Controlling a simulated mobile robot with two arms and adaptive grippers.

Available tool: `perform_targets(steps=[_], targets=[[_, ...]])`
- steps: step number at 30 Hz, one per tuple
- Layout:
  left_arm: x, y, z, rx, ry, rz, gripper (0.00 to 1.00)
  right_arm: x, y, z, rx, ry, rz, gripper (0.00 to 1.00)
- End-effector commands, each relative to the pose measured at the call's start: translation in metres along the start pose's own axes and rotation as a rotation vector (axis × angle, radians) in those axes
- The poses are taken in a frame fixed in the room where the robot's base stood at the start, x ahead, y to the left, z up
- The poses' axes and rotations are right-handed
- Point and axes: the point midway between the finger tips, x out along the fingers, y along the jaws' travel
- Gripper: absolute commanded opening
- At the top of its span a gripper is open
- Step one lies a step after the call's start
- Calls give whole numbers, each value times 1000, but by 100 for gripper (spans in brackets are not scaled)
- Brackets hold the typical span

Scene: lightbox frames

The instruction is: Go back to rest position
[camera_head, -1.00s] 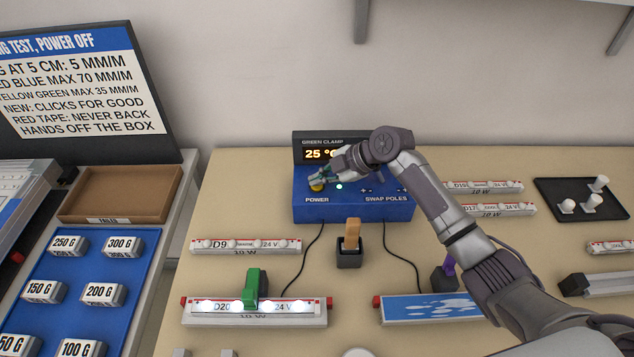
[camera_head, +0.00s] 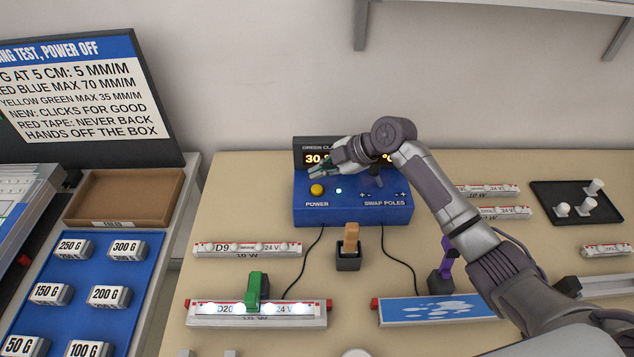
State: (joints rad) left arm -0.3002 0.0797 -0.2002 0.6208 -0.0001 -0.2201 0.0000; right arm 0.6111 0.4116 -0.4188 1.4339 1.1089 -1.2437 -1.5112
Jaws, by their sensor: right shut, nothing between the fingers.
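My right gripper (camera_head: 318,173) is shut and empty. It hovers above and behind the yellow power button (camera_head: 317,190) of the blue power box (camera_head: 352,214), apart from the button. The arm comes in from the right and crosses in front of the box's display (camera_head: 315,158), which shows a number starting with 30 on its left part; the rest is partly hidden. My left gripper is not in view.
A green clamp (camera_head: 257,290) sits on the lit D20 bar (camera_head: 205,312). A purple clamp (camera_head: 447,262) stands by a blue-and-white bar (camera_head: 420,312). A wooden-handled tool (camera_head: 352,238) stands in a black holder. Weights (camera_head: 74,249) lie on a blue mat at left.

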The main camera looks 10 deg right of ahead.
Motion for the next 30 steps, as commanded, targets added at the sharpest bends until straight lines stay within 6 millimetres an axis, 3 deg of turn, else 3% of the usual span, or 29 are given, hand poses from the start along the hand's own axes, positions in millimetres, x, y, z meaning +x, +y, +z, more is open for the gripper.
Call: perform_targets(steps=[7,23,30], targets=[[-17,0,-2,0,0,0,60,-18,13,-13,0,0,-1,0],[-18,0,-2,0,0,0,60,-19,14,-14,0,0,-1,0],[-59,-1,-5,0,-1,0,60,-48,35,-35,0,0,0,0]])
